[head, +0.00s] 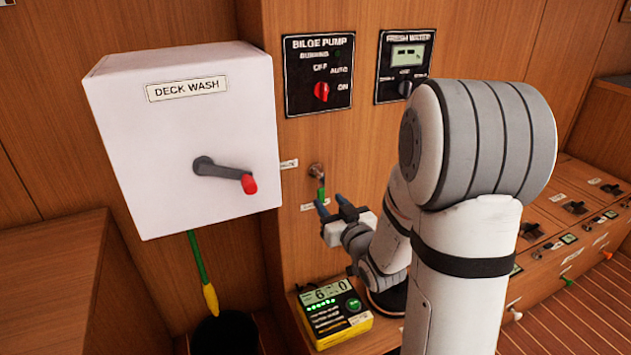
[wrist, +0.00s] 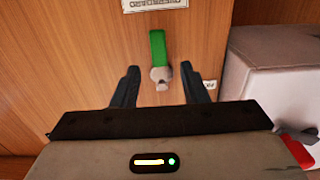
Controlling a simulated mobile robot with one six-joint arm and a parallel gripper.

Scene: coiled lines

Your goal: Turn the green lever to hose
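The green lever (head: 321,193) hangs down from a metal pivot (head: 317,171) on the wooden panel, with a small label (head: 289,164) to the left and another (head: 309,206) just below. In the wrist view, which looks inverted, the lever (wrist: 157,47) points up from its pivot (wrist: 161,75). My gripper (head: 331,205) is open, its dark fingers near the lever's lower end. In the wrist view my gripper (wrist: 159,76) has a finger on each side of the pivot's line, with gaps and no visible contact.
The white DECK WASH box (head: 185,130) with a red-tipped handle (head: 226,173) juts out left of the lever. BILGE PUMP (head: 318,75) and FRESH WATER (head: 404,65) panels are above. A yellow-green meter (head: 335,312) sits below my gripper.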

